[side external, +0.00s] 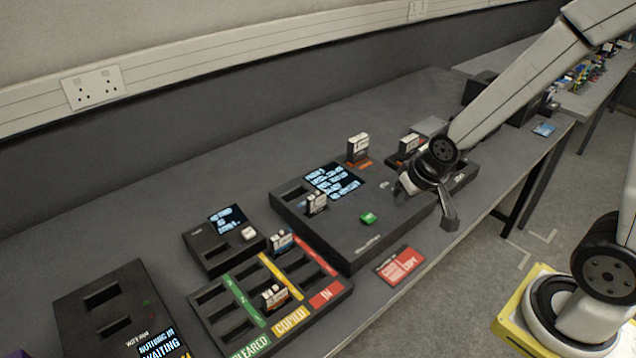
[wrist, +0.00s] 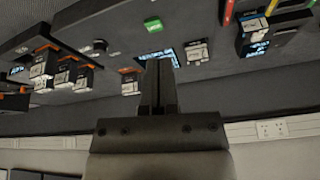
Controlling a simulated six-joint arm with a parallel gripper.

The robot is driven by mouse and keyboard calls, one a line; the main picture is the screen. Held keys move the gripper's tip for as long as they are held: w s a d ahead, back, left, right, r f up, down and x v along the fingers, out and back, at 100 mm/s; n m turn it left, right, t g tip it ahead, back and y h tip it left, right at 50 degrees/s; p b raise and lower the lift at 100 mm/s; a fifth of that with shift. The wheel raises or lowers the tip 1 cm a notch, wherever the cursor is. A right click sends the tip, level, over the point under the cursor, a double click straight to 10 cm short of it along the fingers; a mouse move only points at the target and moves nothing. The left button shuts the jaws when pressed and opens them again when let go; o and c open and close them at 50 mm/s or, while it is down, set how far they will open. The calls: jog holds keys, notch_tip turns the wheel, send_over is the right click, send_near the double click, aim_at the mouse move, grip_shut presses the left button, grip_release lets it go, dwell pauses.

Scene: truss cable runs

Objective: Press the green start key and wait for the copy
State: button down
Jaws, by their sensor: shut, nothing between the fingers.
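The green start key (side external: 368,217) is on the top of the dark copier box (side external: 350,246), near its front edge. It also shows in the wrist view (wrist: 153,23), above my fingertips in the picture. The copier's lit screen (side external: 335,181) carries text too small to read. A white-topped cartridge (side external: 316,203) stands upright in the copier left of the key; another (side external: 358,147) stands at its back edge. My gripper (side external: 449,220) is shut and empty, right of the key and apart from it. Its closed fingers (wrist: 160,68) partly cover the screen in the wrist view.
A tray (side external: 215,333) with green, yellow and red lanes holds cartridges at the front left. A small unit with a screen (side external: 228,218) stands behind it, and a dark slotted box (side external: 112,300) at far left. A red card (side external: 400,266) lies in front of the copier.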

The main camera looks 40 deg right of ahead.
aim_at(364, 215)
jog(key=w+d+f+m+t, duration=0.1)
jog(key=w+m+t, duration=0.1)
jog(key=w, duration=0.3)
jog(key=w+d+f+m+t+y, duration=0.1)
jog(key=w+d+m+t, duration=0.1)
jog(key=w+m, duration=0.1)
jog(key=shift+w+f+t, duration=0.3)
jog(key=shift+w, duration=0.55)
jog(key=shift+d, duration=0.1)
jog(key=shift+f, duration=0.15)
jog(key=shift+f, duration=4.25)
jog(key=shift+f, duration=0.95)
jog(key=shift+r, duration=0.95)
jog(key=shift+r, duration=0.1)
